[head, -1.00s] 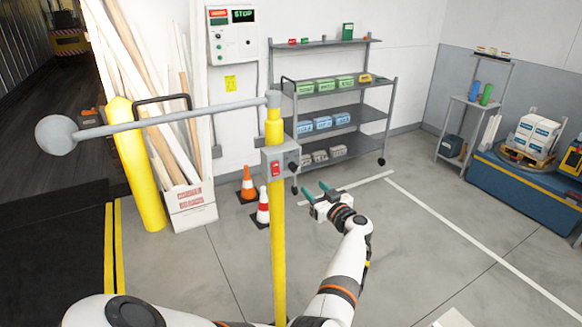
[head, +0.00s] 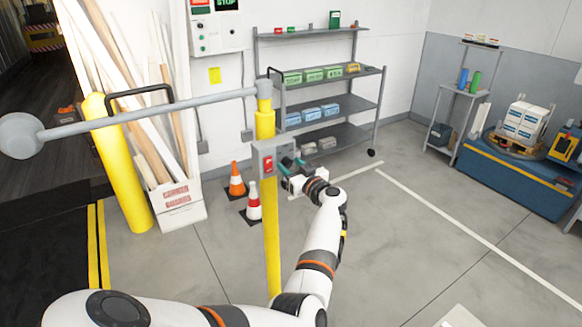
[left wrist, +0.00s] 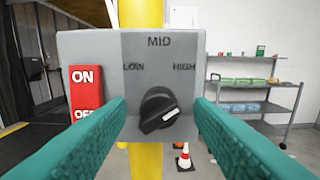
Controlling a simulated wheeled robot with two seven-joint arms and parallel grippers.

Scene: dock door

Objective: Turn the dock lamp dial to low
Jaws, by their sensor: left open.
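The lamp dial (left wrist: 158,110) is a black knob on a grey control box (left wrist: 90,50), with LOW, MID and HIGH printed above it. Its white mark sits on the right of the knob, on the HIGH side. The box also shows in the head view (head: 258,161), on a yellow post (head: 271,235). My left gripper (head: 290,167) is open at the box's right side. In the left wrist view its teal fingers (left wrist: 162,112) stand either side of the dial, with gaps between them and the knob. My right gripper is not in view.
A red ON/OFF switch (left wrist: 86,95) sits close to the left finger. A grey boom (head: 150,114) with a round end (head: 18,136) reaches left from the post. Traffic cones (head: 236,180) stand behind it. A shelf rack (head: 335,105) is further back. Floor to the right is clear.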

